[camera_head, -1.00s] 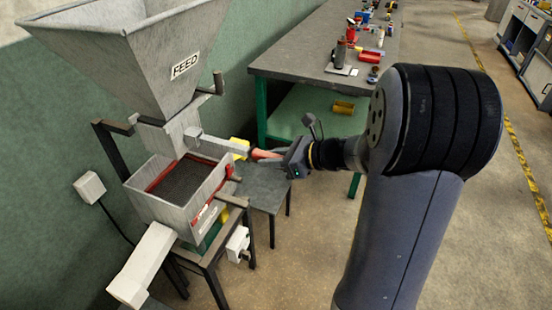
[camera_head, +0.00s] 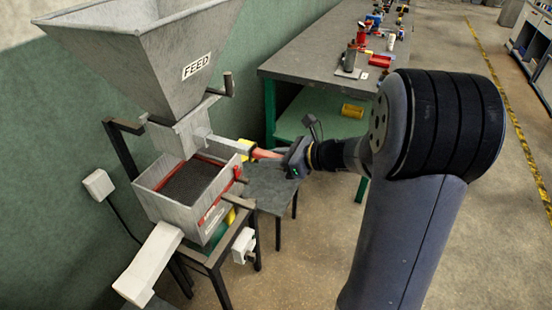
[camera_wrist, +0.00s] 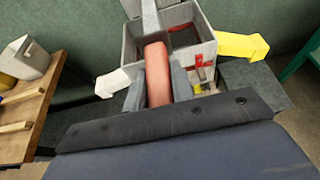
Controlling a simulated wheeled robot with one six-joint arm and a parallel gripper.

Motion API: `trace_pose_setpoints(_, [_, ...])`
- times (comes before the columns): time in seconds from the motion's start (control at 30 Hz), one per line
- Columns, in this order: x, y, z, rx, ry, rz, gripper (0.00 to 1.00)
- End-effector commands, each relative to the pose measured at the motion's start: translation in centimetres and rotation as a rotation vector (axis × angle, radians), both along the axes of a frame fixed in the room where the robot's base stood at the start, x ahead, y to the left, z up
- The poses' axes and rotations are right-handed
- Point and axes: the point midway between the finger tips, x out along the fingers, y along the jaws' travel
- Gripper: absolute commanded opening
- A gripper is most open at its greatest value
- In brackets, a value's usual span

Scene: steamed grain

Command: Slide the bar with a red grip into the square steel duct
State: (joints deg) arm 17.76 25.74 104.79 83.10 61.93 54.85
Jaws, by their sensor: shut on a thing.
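The bar (camera_head: 222,145) is a flat grey length with a red grip (camera_head: 266,154) at its near end. The red grip also shows in the wrist view (camera_wrist: 157,78). My gripper (camera_head: 287,157) is shut on the red grip, with one finger on each side of it. The grey bar runs level from the grip, over the box, to the square steel duct (camera_head: 172,140) below the feed hopper. The bar's far end meets the duct's side. How deep it sits inside is hidden.
The hopper (camera_head: 150,55) rises above the duct. An open box (camera_head: 158,203) of dark grain stands below it, with a pale chute (camera_head: 148,262) and a yellow chute (camera_wrist: 243,46) beside it. A grey workbench (camera_head: 300,65) with tools stands behind. Open floor lies right.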

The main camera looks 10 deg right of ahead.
Motion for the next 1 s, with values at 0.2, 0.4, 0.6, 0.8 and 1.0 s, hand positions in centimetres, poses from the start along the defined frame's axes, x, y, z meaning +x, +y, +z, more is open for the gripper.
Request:
trace_pose_setpoints(0.2, [0.6, 0.7, 0.1, 0.002, -0.001, 0.0, 0.0])
trace_pose_setpoints(0.4, [0.9, 1.4, 0.1, 0.002, -0.001, 0.001, 0.0])
trace_pose_setpoints(0.6, [1.0, 1.4, 0.1, 0.002, 0.0, 0.0, 0.0])
trace_pose_setpoints(0.8, [1.1, 1.5, 0.1, 0.002, -0.001, 0.0, 0.0])
trace_pose_setpoints(1.0, [1.5, 2.0, 0.1, 0.001, -0.001, 0.0, 0.0])
